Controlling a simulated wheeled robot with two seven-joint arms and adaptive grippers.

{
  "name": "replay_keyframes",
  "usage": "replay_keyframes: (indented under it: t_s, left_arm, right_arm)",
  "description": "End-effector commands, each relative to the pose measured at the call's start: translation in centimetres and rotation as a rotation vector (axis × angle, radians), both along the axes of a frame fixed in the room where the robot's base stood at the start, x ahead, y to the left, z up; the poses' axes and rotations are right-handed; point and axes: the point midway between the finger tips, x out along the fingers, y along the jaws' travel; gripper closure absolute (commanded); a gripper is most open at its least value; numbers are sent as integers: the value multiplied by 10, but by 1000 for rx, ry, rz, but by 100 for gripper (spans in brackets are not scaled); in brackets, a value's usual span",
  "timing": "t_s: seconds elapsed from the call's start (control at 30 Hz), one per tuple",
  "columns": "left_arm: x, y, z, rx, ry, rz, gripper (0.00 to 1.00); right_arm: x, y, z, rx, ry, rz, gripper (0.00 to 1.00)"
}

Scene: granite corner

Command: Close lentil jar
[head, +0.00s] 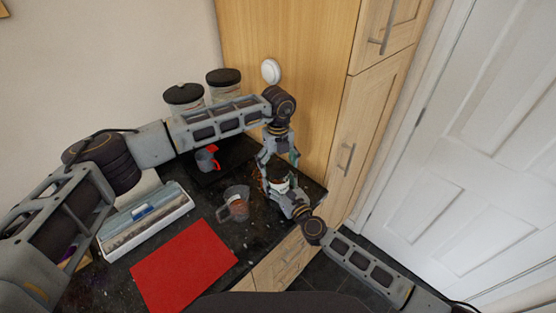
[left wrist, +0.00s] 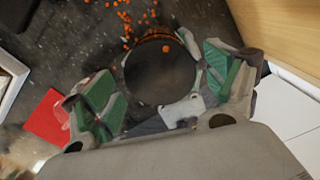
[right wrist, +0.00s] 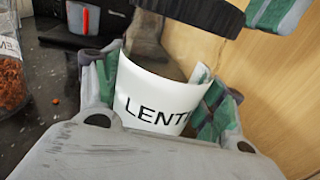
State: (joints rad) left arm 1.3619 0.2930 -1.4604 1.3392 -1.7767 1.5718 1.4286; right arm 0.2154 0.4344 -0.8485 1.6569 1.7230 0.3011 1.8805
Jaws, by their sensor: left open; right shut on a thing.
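The lentil jar (head: 281,187) stands near the counter's right end. Its white label reads "LENT" in the right wrist view (right wrist: 150,103). My right gripper (right wrist: 160,105) is shut on the jar around the label. An orange lentil lies on the lid.
Loose lentils (left wrist: 125,18) are scattered on the dark counter. Wooden cabinets rise close behind.

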Motion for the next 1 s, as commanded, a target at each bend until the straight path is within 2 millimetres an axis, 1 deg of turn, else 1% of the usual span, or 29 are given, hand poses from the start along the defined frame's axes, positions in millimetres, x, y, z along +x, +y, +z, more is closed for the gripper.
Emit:
replay_keyframes:
  t_s: [0.23,0.27,0.6,0.63,0.83,1.0]
  left_arm:
    - [0,0,0,0,0,0,13]
    - [0,0,0,0,0,0,15]
    - [0,0,0,0,0,0,58]
    - [0,0,0,0,0,0,60]
    - [0,0,0,0,0,-32,60]
    - [0,0,-1,0,1,-139,60]
  right_arm:
    - [0,0,0,0,0,0,97]
    - [0,0,0,0,0,0,97]
    - [0,0,0,0,0,0,97]
    - [0,0,0,0,0,0,97]
    - [0,0,0,0,0,0,97]
    - [0,0,0,0,0,0,97]
